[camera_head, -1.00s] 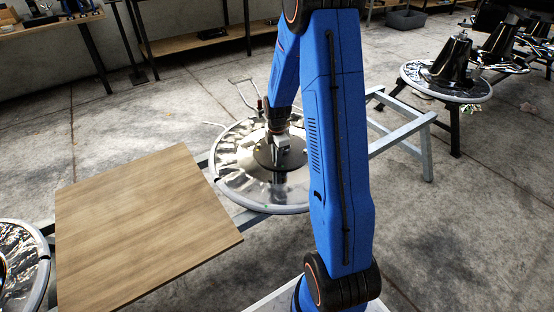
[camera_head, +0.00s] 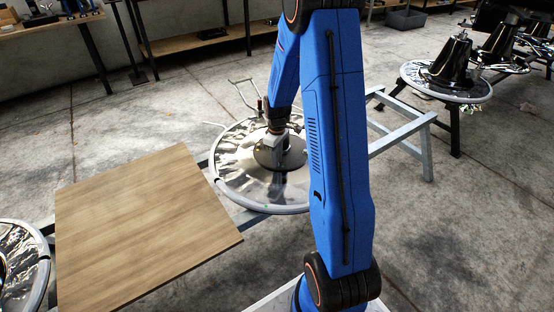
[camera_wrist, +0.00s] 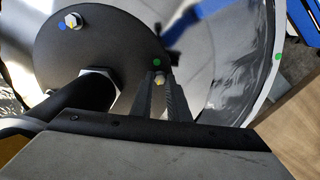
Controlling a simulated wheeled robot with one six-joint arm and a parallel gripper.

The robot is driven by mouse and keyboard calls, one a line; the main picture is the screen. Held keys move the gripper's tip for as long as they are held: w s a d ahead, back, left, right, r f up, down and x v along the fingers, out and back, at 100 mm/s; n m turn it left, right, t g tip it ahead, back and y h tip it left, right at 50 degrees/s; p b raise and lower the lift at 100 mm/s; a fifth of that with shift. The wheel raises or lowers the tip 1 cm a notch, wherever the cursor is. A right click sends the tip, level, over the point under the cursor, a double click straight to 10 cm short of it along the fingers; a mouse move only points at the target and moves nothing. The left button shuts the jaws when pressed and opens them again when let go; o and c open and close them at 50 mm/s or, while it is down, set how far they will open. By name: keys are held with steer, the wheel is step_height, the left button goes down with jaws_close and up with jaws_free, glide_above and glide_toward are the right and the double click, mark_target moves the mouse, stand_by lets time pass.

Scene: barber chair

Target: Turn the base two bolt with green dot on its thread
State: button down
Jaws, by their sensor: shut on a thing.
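The round chrome base (camera_head: 238,178) lies on a grey stand in the head view, with a dark disc (camera_head: 297,156) at its middle. In the wrist view a bolt with a yellowish end (camera_wrist: 159,80) stands near the disc's edge, beside a green dot (camera_wrist: 156,62) on the disc. My gripper (camera_wrist: 161,90) is shut on this bolt, one dark finger at each side. The bolt's thread is mostly hidden. A second bolt (camera_wrist: 72,20) with a blue dot stands farther off on the disc. In the head view my gripper (camera_head: 274,150) is low over the disc.
A big hex nut with a dark post (camera_wrist: 90,88) stands left of my fingers. Another green dot (camera_wrist: 279,57) is on the base's rim. A wooden board (camera_head: 145,225) lies left of the base. Another stand with a dark cone (camera_head: 452,60) is at the right.

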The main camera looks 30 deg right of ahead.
steer(key=m, duration=0.4)
steer(key=shift+m, duration=0.3)
steer(key=m, duration=0.5)
steer(key=shift+m, duration=0.3)
steer(key=m, duration=1)
steer(key=shift+m, duration=0.4)
steer(key=m, duration=1)
steer(key=shift+m, duration=0.4)
steer(key=m, duration=0.5)
steer(key=shift+m, duration=2.8)
